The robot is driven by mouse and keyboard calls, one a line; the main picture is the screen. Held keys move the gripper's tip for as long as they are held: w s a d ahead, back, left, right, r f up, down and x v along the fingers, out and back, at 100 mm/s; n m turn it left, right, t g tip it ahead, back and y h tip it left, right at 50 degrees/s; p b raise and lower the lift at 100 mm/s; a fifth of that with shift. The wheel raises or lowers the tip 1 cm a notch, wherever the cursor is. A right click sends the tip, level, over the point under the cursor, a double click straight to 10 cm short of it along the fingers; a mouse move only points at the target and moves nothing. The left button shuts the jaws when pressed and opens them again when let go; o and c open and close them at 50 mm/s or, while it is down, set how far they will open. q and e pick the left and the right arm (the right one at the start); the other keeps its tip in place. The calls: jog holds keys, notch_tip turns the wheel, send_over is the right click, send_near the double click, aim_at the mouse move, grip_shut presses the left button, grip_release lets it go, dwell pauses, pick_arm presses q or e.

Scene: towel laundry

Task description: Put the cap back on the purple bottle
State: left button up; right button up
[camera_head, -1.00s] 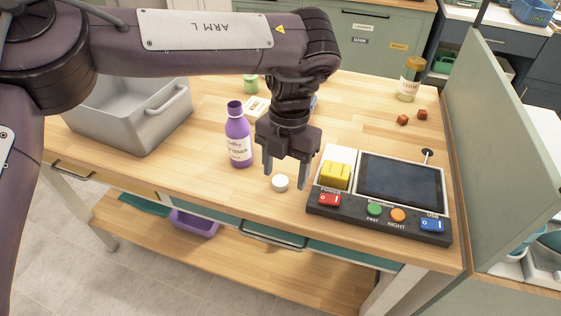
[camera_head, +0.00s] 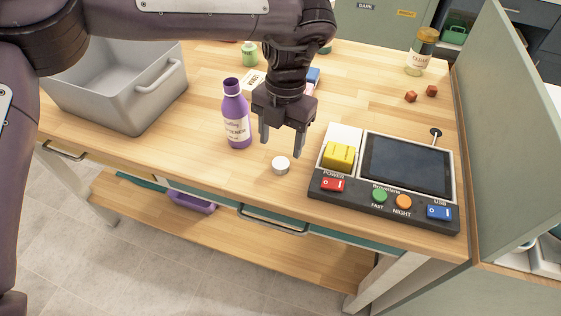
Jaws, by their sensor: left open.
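The purple bottle (camera_head: 236,116) stands upright and uncapped on the wooden table, with a pale label on its front. A small round white cap (camera_head: 281,165) lies on the tabletop, to the right of the bottle and nearer the front edge. My left gripper (camera_head: 281,148) points down with its fingers apart and empty. It is just behind and above the cap in the picture, right of the bottle, and touches neither as far as I can see. My right gripper is not in view.
A control panel (camera_head: 330,189) with a dark screen and coloured buttons sits right of the cap. A grey bin (camera_head: 120,110) stands at the left. A jar (camera_head: 421,52) and two small red-brown cubes (camera_head: 411,96) are at the back right. A green partition (camera_head: 490,140) bounds the right side.

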aim_at(281, 162)
pick_arm(q)
jog(key=shift+s+f, duration=0.1)
jog(key=shift+f, duration=0.1)
jog(key=shift+s+f+p, duration=0.15)
jog(key=shift+f+p, duration=0.15)
jog(key=shift+f, duration=0.9)
jog(key=shift+s+f+p, duration=0.15)
jog(key=shift+f+p, duration=0.15)
jog(key=shift+f, duration=0.85)
jog(key=shift+c, duration=0.5)
jog(key=c, duration=0.9)
